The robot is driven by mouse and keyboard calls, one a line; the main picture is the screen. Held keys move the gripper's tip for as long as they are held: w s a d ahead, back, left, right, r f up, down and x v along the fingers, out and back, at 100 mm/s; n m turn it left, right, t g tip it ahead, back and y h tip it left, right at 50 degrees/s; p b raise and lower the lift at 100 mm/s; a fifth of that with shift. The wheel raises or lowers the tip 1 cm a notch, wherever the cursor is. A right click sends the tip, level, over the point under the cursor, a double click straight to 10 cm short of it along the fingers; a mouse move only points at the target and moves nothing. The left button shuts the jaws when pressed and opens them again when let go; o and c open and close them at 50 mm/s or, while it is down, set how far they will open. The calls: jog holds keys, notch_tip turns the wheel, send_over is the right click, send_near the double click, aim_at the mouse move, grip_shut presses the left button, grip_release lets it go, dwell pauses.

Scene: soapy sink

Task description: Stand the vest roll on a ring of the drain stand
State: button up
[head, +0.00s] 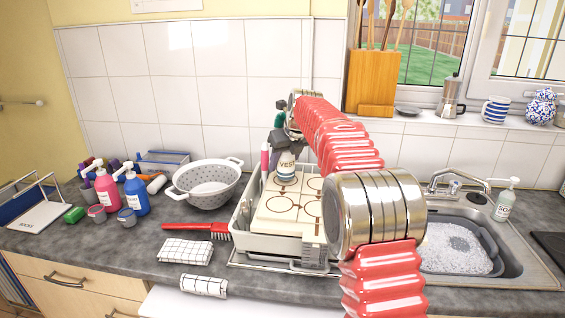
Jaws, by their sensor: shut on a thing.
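The vest roll (287,167) is a small pale roll with the word "VEST" and a dark band. It is upright over the back part of the drain stand (289,220), a cream board with brown ring outlines. My gripper (287,151) is dark grey, points down and is shut on the top of the roll. The roll hides part of the back left of the board. I cannot tell whether its bottom touches the board or hangs just above it. The rings at the right and front show empty.
A dish rack (240,228) surrounds the stand. A pink-topped bottle (265,160) stands close left of the roll. A grey colander (207,184), a red brush (195,228) and checked cloths (186,251) lie left. The soapy sink (455,248) is right, partly behind my arm.

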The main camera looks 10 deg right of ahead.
jog(key=shift+f, duration=0.45)
dwell(0.3)
jog(key=o, duration=1.3)
jog(key=shift+c, duration=0.2)
jog(key=shift+w+r, duration=0.1)
jog(key=shift+r, duration=6.35)
